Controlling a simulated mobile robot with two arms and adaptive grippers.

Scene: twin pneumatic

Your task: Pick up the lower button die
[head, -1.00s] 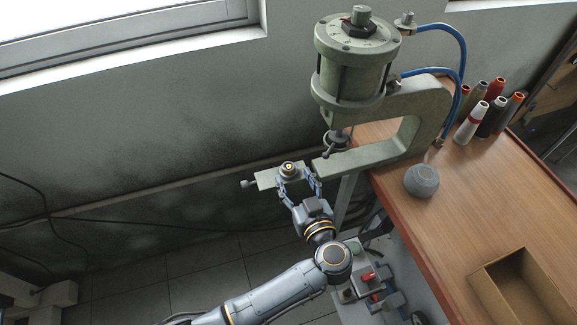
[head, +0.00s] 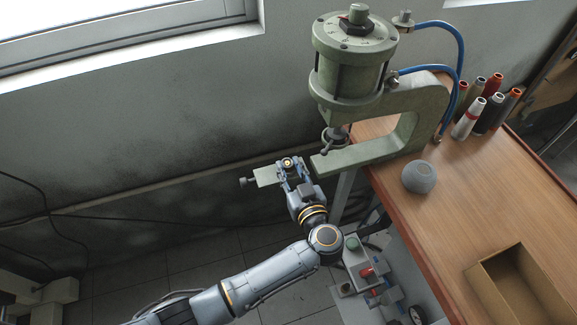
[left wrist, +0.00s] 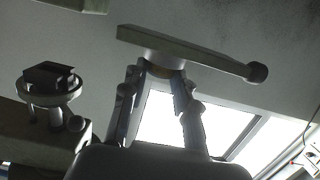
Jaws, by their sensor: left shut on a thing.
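The lower button die (head: 288,163) is a small round piece with a brass-coloured centre. It sits at the end of a pale green arm (head: 265,176) with a knob at its left end. My left gripper (head: 290,168) has its fingers closed around the die from the front and is shut on it. In the left wrist view the two fingers (left wrist: 163,85) meet the underside of a round pale part (left wrist: 160,62) below the green arm (left wrist: 205,53). Most of the die's sides are hidden by the fingers. My right gripper is not in view.
The green press (head: 355,70) stands just right of the die, its lower jaw (head: 345,160) close by. Left of the arm is free room.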

